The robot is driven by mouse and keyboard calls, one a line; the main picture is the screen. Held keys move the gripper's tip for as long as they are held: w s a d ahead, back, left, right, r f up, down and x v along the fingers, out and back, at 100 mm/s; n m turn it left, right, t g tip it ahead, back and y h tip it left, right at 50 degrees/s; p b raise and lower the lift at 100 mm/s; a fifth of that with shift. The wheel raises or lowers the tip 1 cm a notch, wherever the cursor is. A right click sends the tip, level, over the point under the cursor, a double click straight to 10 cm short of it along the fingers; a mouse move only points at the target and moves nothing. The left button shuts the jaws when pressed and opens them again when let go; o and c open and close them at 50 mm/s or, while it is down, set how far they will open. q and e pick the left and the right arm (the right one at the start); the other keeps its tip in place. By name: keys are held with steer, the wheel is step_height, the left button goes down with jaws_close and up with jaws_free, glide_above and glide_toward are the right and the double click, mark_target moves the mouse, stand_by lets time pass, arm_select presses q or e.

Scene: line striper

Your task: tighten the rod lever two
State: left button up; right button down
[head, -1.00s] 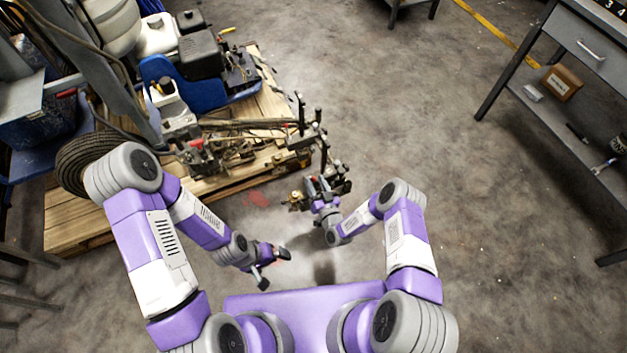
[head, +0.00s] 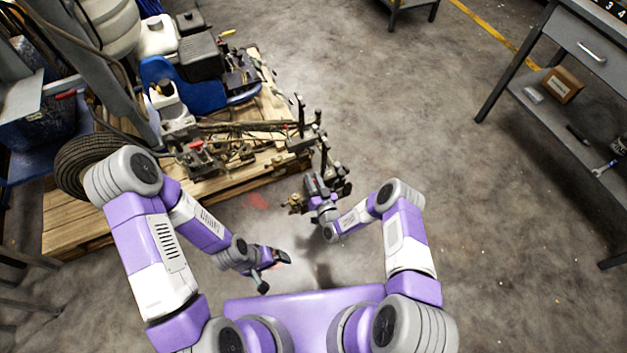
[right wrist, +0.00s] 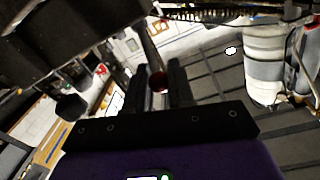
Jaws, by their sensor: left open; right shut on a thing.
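The line striper (head: 205,95) stands on a wooden pallet at the upper left of the head view. Upright dark rod levers (head: 301,115) rise at its near right end, above a cluster of dark metal parts. My right gripper (head: 318,183) is at this cluster, shut on a rod lever. My left gripper (head: 276,272) is open and empty, low and apart from the striper.
The wooden pallet (head: 75,222) extends under the striper. A grey workbench (head: 560,120) with a cardboard box (head: 562,84) on its lower shelf stands at the right. The concrete floor between the bench and the striper is clear.

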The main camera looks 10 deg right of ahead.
steer(key=shift+w+a+r+g+p, duration=0.1)
steer(key=shift+w+r+g+p, duration=0.1)
steer(key=shift+r+g+p, duration=0.4)
steer(key=shift+w+a+g+h+p, duration=0.2)
steer(key=shift+w+g+h+p, duration=0.25)
steer(key=shift+g+p, duration=0.6)
steer(key=shift+w+a+g+p, duration=0.15)
steer(key=shift+w+g+p, duration=0.4)
steer(key=shift+g, duration=0.3)
steer(key=shift+w+a+f+g+h, duration=0.15)
steer(key=shift+w+g+h, duration=0.3)
steer(key=shift+g, duration=0.45)
steer(key=c, duration=1)
jaws_free()
steer(key=shift+c, duration=0.2)
